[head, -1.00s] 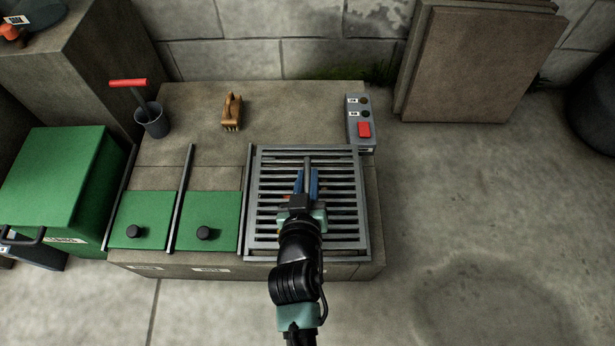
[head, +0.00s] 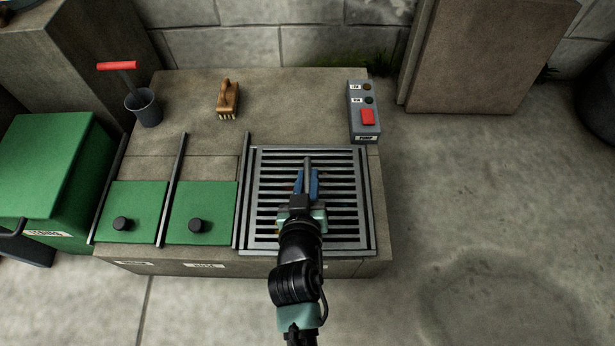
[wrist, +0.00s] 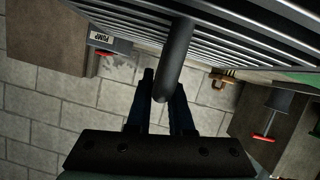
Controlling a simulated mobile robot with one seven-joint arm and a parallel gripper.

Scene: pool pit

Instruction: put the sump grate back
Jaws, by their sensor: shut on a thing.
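The sump grate (head: 262,215) is a grey metal square with parallel slots. It lies over the right-hand bay of the low stone plinth in the head view. The wrist view shows its bars (wrist: 240,28) from close up, at the top. A round bar handle (wrist: 176,62) stands out from its middle. My gripper (head: 307,183) is shut on this handle, with its blue fingers on either side of it. My wrist hides the grate's near middle. I cannot tell whether the grate hangs slightly above the opening or rests in it.
Two green lids (head: 137,208) with black knobs lie left of the grate, divided by dark rails (head: 172,188). A pump switch box (head: 364,110) with a red button stands close behind the grate's right corner. A brush (head: 228,99) and a bucket (head: 146,112) stand farther back.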

